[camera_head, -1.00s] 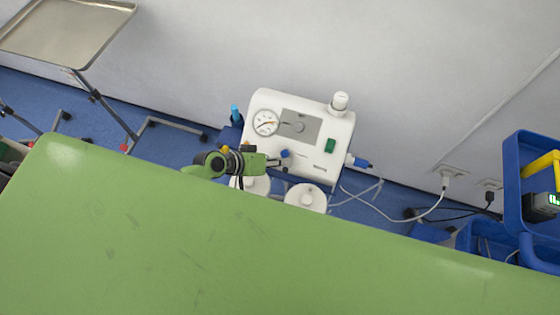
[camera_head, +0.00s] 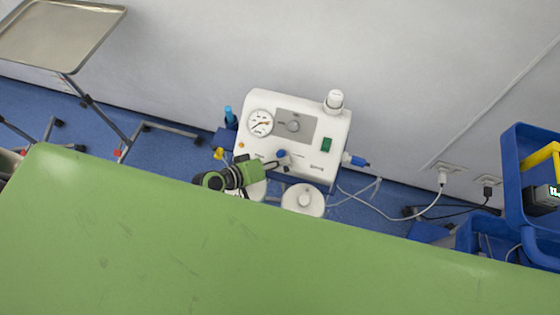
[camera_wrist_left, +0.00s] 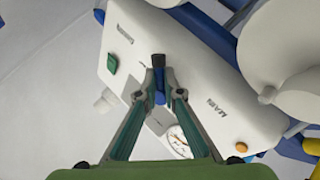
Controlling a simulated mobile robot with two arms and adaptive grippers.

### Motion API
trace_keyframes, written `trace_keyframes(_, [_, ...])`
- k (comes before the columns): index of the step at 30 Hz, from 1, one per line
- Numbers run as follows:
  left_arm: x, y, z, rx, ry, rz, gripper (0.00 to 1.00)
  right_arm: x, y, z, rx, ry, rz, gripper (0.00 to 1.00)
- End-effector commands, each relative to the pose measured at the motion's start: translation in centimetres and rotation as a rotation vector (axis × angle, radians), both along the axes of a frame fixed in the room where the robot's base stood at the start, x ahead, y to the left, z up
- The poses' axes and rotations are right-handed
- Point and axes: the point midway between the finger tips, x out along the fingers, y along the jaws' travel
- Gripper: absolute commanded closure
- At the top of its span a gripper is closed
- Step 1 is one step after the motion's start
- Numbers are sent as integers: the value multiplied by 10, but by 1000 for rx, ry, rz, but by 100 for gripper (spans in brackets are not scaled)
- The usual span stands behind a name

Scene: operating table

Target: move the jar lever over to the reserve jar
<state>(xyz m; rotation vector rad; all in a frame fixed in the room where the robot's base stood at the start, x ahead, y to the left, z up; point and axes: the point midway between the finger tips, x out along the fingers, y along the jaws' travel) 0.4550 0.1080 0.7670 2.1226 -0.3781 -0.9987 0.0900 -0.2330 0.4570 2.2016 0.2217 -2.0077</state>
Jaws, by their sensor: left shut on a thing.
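The white suction unit (camera_head: 318,125) stands by the wall, with two white jars below its front: the left jar (camera_head: 254,189), partly hidden by my left arm, and the right jar (camera_head: 303,201). The jar lever (camera_head: 282,154) is a blue knob low on the unit's front. In the wrist view the blue jar lever (camera_wrist_left: 159,97) has a black tip, and my left gripper (camera_wrist_left: 160,88) is shut on it. In the head view my left gripper (camera_head: 276,164) reaches it from the left. A "MAIN" label shows to its right in the wrist view; another label is near the green switch.
The green operating table (camera_head: 240,250) fills the foreground, its edge close to the jars. A metal tray stand (camera_head: 60,30) is at the upper left. Blue carts (camera_head: 530,190) stand at the right. A cable and hose (camera_head: 390,205) run right of the unit.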

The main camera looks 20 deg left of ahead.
Motion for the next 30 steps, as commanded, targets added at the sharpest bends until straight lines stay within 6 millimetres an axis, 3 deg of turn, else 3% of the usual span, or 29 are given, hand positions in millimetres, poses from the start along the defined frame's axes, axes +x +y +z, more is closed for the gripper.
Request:
trace_keyframes(2, [-2, 0, -2, -1, 5, 0, 100, 0, 0, 0, 0, 0, 0, 60])
trace_keyframes(4, [-2, 0, -2, -1, 5, 0, 85, 0, 0, 0, 0, 0, 0, 60])
trace_keyframes(17, [-6, 5, 3, 1, 1, -2, 85, -1, -5, 0, -5, 1, 4, 60])
trace_keyframes(30, [-64, 50, 49, 3, 5, -4, 85, 0, -2, 0, -2, 1, 2, 60])
